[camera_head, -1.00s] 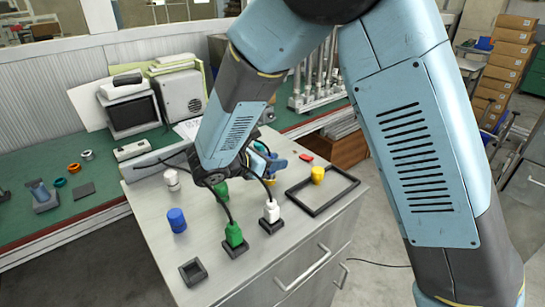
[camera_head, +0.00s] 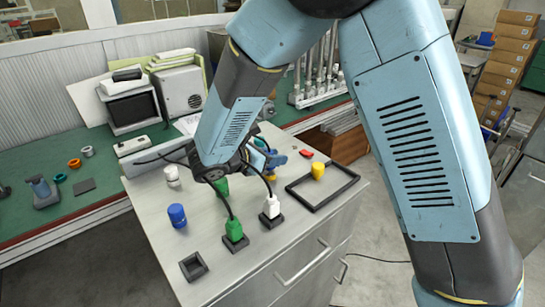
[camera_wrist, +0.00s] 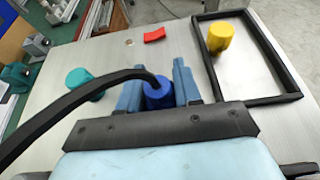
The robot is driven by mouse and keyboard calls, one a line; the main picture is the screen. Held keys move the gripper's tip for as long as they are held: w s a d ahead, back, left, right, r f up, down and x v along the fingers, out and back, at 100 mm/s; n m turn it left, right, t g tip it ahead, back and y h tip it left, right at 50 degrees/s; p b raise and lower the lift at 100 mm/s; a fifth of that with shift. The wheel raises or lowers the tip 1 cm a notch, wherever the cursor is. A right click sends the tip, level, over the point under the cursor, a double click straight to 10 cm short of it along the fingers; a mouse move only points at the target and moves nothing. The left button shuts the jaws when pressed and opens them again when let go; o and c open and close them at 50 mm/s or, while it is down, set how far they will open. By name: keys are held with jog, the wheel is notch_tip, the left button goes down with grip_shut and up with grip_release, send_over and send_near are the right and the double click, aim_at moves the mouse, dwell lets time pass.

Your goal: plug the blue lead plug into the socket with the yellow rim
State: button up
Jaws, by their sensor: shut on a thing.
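My gripper (camera_wrist: 158,92) is shut on the blue plug (camera_wrist: 158,97), its fingers on either side of it, above the grey cabinet top. A black lead curves from the plug to the left in the wrist view. In the head view my arm hides most of the gripper and plug; only some blue shows beyond the arm. A dark square holder (camera_head: 193,267) at the front left looks empty. A green plug (camera_head: 235,232) and a white plug (camera_head: 271,207) sit upright in dark square bases.
A yellow piece (camera_head: 318,171) stands inside a black frame (camera_head: 322,208). A red piece (camera_head: 306,153) lies behind it. A blue cylinder (camera_head: 177,216) and a white piece (camera_head: 172,175) stand at left. A teal piece (camera_wrist: 90,83) lies left of the gripper.

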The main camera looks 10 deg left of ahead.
jog(key=shift+f, duration=0.4)
dwell(0.7)
jog(key=o, duration=0.8)
jog(key=shift+c, duration=0.2)
jog(key=shift+v, duration=5.5)
